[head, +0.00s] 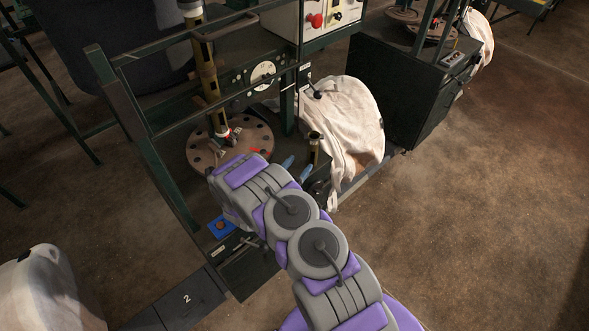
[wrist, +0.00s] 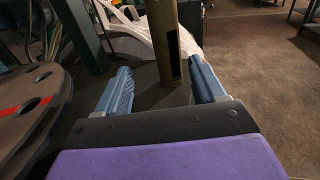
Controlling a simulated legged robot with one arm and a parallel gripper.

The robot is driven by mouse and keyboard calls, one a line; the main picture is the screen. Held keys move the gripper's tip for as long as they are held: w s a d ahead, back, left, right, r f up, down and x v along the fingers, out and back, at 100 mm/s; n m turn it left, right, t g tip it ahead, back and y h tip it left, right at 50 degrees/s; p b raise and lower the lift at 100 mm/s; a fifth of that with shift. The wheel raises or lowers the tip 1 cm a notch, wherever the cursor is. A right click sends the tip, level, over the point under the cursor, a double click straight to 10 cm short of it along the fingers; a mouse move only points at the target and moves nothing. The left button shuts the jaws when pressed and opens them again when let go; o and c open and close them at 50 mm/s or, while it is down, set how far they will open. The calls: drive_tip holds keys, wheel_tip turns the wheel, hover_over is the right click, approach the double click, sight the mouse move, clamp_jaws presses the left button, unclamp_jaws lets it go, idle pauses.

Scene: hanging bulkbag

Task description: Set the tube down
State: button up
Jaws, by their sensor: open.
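The olive-brass tube (head: 315,149) stands upright in the head view, just beyond my gripper, with its dark open top showing. In the wrist view the tube (wrist: 165,42) rises between and slightly beyond the blue fingers, with a dark slot in its side. Its lower end appears to meet the dark surface (wrist: 150,97). My gripper (head: 296,167) is open, with a finger on each side of the tube; gaps show between fingers and tube in the wrist view (wrist: 160,66). My arm hides part of the surface in the head view.
A round brown plate with holes (head: 258,137) lies left of my gripper, with a taller brass column (head: 207,75) above it. A white cloth bag (head: 352,115) hangs close behind the tube. Dark green frame posts (head: 130,115) stand left. Open floor (head: 480,220) lies right.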

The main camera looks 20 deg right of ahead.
drive_tip(key=shift+s+a, duration=0.35)
drive_tip(key=shift+a, duration=0.25)
drive_tip(key=shift+s+a, duration=0.15)
drive_tip(key=shift+s, duration=0.1)
drive_tip(key=shift+s+r, duration=0.1)
drive_tip(key=shift+s, duration=0.05)
drive_tip(key=s+d+r+m+g+h, duration=0.2)
drive_tip(key=s+d+r+m+g, duration=0.2)
drive_tip(key=r, duration=0.4)
drive_tip(key=s+d+r+m+g+h, duration=0.1)
drive_tip(key=s+d+r+m+g, duration=0.25)
drive_tip(key=r, duration=0.45)
drive_tip(key=s+d+r+m+g+y, duration=0.25)
drive_tip(key=s+r+m+g, duration=0.55)
drive_tip(key=s, duration=0.5)
drive_tip(key=s+a+r+m+y, duration=0.2)
drive_tip(key=s+a+m+y, duration=0.1)
drive_tip(key=s, duration=0.3)
drive_tip(key=s+a+r+m+y, duration=0.3)
drive_tip(key=s+y, duration=0.1)
drive_tip(key=s, duration=0.2)
drive_tip(key=s+a+r+m+t+y, duration=0.1)
drive_tip(key=s+a+y, duration=0.3)
drive_tip(key=a, duration=0.4)
drive_tip(key=s+a+m+t+y, duration=0.2)
drive_tip(key=s+a+y, duration=0.2)
drive_tip(key=s+a, duration=0.2)
drive_tip(key=shift+s+a+r+m, duration=0.35)
drive_tip(key=shift+a+r, duration=0.05)
drive_tip(key=shift+a, duration=0.55)
